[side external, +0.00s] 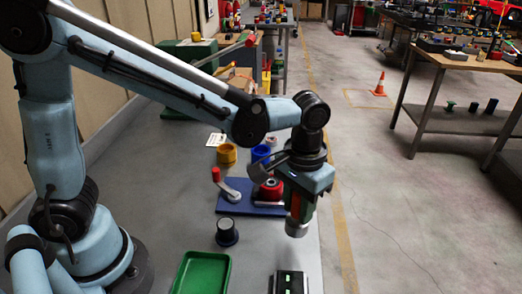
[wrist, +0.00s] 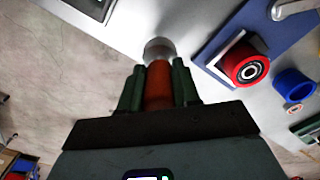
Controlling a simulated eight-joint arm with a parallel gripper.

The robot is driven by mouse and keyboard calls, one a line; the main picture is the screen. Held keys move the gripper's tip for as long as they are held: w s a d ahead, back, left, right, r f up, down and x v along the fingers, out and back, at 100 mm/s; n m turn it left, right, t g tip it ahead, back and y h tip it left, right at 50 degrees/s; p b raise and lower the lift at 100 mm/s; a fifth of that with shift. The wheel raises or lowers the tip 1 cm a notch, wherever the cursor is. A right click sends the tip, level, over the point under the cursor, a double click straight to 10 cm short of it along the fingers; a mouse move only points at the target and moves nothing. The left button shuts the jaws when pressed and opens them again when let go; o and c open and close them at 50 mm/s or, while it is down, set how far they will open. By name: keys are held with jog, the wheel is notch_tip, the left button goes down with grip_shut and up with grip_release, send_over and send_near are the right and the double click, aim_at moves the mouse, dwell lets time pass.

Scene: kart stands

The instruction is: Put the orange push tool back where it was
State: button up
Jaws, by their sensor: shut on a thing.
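My gripper (side external: 301,200) is shut on the orange push tool (wrist: 158,88). In the wrist view its two dark green fingers (wrist: 157,72) stand on either side of the orange handle. The tool's rounded grey end (side external: 297,228) points down in the side view and sticks out past the fingertips in the wrist view (wrist: 159,48). The tool hangs above the right edge of the grey table, and I see no contact with the top. Much of its handle is hidden between the fingers. The pictures do not mark a particular place for the tool.
A dark knob (side external: 227,232), green tray (side external: 203,274) and black block (side external: 290,281) are nearer. Yellow (side external: 227,153) and blue (wrist: 294,86) rings stand farther back.

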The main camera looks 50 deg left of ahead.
aim_at(297, 219)
jog(key=shift+f, duration=2)
jog(key=shift+f, duration=0.1)
jog(key=o, duration=1.1)
jog(key=shift+c, duration=0.2)
